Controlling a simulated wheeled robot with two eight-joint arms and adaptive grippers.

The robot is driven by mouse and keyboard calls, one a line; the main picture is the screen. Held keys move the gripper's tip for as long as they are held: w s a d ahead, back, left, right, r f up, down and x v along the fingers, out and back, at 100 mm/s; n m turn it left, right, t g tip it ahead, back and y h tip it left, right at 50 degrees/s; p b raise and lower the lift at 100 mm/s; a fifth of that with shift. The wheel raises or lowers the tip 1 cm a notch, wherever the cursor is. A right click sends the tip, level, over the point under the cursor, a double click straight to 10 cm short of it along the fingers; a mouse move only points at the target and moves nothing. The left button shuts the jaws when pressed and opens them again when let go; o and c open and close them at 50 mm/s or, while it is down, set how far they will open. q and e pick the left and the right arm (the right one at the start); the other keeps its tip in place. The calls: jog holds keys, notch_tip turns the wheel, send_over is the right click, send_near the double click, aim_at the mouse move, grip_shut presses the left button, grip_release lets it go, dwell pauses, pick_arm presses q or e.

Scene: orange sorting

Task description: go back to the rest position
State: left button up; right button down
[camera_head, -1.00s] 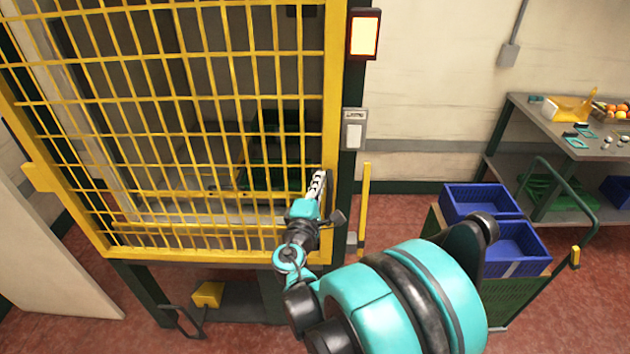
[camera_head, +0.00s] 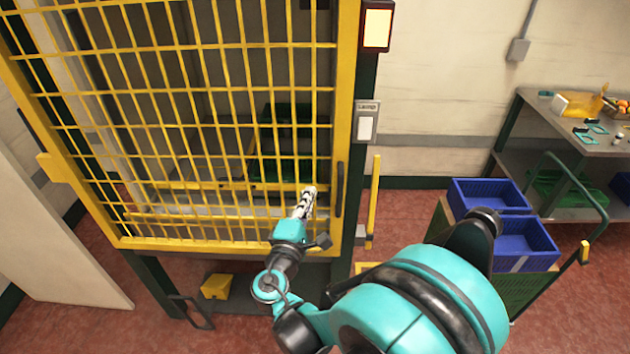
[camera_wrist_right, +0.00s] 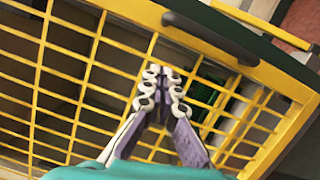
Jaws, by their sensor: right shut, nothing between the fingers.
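My right gripper (camera_head: 307,203) is shut and empty in front of the yellow mesh door (camera_head: 327,150), near its lower right part. The dark door handle (camera_head: 339,188) is just to the right of the fingertips and apart from them. In the right wrist view, my right gripper (camera_wrist_right: 165,78) shows with its fingers together over the yellow mesh, and the handle (camera_wrist_right: 210,38) lies beyond it. I cannot tell from these views how far the fingertips are from the mesh. My left gripper is not in view.
Behind the mesh stand green crates (camera_head: 285,130). At right are blue crates (camera_head: 488,196) on a cart with a green handle, and a grey table (camera_head: 570,125). A white panel (camera_head: 55,240) leans at left.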

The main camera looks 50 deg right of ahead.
jog(key=w+a+f+m+y, duration=0.2)
jog(key=a+f+m+y, duration=0.2)
jog(key=a+f+y, duration=0.55)
jog(key=s+a+m+y, duration=0.1)
jog(key=a+y, duration=0.6)
jog(key=a, duration=1.1)
jog(key=shift+s+a+f+m+b, duration=0.2)
jog(key=shift+s+m+b, duration=0.15)
jog(key=shift+m, duration=0.55)
